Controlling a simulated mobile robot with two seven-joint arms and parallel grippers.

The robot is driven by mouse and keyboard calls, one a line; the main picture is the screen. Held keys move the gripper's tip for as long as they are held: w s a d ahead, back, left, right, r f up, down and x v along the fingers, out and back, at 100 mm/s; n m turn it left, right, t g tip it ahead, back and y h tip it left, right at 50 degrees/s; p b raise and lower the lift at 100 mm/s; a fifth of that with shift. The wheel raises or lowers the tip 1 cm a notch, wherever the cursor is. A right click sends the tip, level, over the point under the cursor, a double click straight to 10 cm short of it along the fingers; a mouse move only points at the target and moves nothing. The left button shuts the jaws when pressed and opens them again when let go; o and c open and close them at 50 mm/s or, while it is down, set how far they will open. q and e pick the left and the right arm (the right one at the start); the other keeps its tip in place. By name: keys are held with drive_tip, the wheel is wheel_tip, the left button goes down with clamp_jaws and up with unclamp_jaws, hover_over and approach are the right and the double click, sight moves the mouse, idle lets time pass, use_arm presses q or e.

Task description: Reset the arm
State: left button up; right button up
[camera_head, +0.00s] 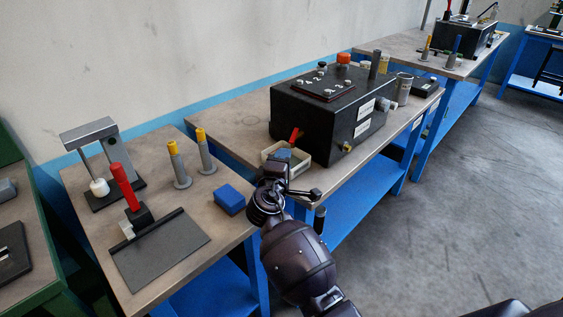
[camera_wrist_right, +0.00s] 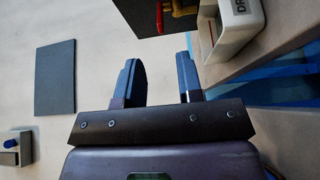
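My right arm comes up from the bottom of the head view. Its gripper (camera_head: 288,172) is at the front edge of the middle bench, beside a small pale tray (camera_head: 298,172). In the right wrist view the two fingers of this gripper (camera_wrist_right: 158,72) stand apart with nothing between them. Bench surface shows beyond the gap. Part of the labelled pale tray (camera_wrist_right: 236,28) lies to the right of the fingers, apart from them. My left gripper is not in view.
A black control box (camera_head: 315,122) stands behind the gripper. The left bench holds a blue block (camera_head: 230,199), a red-handled tool (camera_head: 124,186), a dark plate (camera_head: 160,255) and two yellow-topped posts (camera_head: 179,165). Open floor (camera_head: 450,215) lies to the right.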

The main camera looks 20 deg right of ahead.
idle(0.6)
drive_tip(key=s+a+f+m+t+y, duration=0.2)
drive_tip(key=s+a+f+m+y, duration=0.25)
drive_tip(key=s+y, duration=0.35)
drive_tip(key=s+d+f+m+g+y, duration=0.1)
drive_tip(key=s+f, duration=0.3)
drive_tip(key=s, duration=0.5)
drive_tip(key=s+d+f+m+g+y+p, duration=0.1)
drive_tip(key=s+f, duration=0.4)
drive_tip(key=s, duration=0.5)
drive_tip(key=s+d+f+m+g+y+p, duration=0.1)
drive_tip(key=s+f, duration=0.4)
drive_tip(key=s, duration=0.5)
drive_tip(key=shift+d+m+g, duration=0.75)
drive_tip(key=shift+d+g, duration=0.35)
drive_tip(key=shift+d, duration=0.1)
drive_tip(key=shift+f, duration=0.1)
